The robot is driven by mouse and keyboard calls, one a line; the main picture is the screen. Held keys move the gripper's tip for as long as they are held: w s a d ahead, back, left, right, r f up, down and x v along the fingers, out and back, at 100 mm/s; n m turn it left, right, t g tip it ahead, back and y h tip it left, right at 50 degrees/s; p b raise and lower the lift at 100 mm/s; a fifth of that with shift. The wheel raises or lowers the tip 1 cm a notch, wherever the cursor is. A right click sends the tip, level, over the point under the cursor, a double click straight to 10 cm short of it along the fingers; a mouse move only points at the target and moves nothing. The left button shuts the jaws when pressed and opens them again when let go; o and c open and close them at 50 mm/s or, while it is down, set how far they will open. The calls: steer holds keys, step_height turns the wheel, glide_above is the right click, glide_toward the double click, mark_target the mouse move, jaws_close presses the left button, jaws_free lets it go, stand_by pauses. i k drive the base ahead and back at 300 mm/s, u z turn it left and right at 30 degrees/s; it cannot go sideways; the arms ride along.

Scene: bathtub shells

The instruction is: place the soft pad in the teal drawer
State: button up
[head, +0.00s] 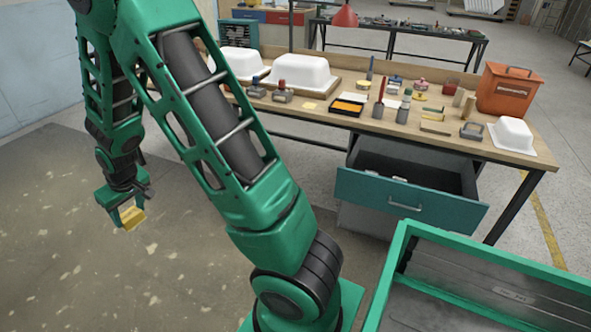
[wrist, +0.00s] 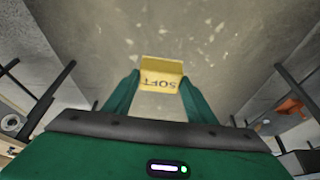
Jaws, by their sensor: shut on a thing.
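The soft pad is a small yellow block (head: 132,218). In the wrist view the pad sits between the two green fingertips of my gripper (wrist: 160,84). The teal drawer (head: 400,198) is under the bench and pulled open. A few small pale items lie inside it, and its far interior is dark. My gripper is well to the left of the drawer.
The workbench (head: 330,125) bears white tub shells (head: 300,73), a black tray with orange (head: 347,104), several small tools, and an orange toolbox (head: 507,90). A green-rimmed tray (head: 400,247) stands at the front right. The floor at left is clear.

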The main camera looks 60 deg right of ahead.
mark_target(412, 180)
steer(key=z, duration=1.3)
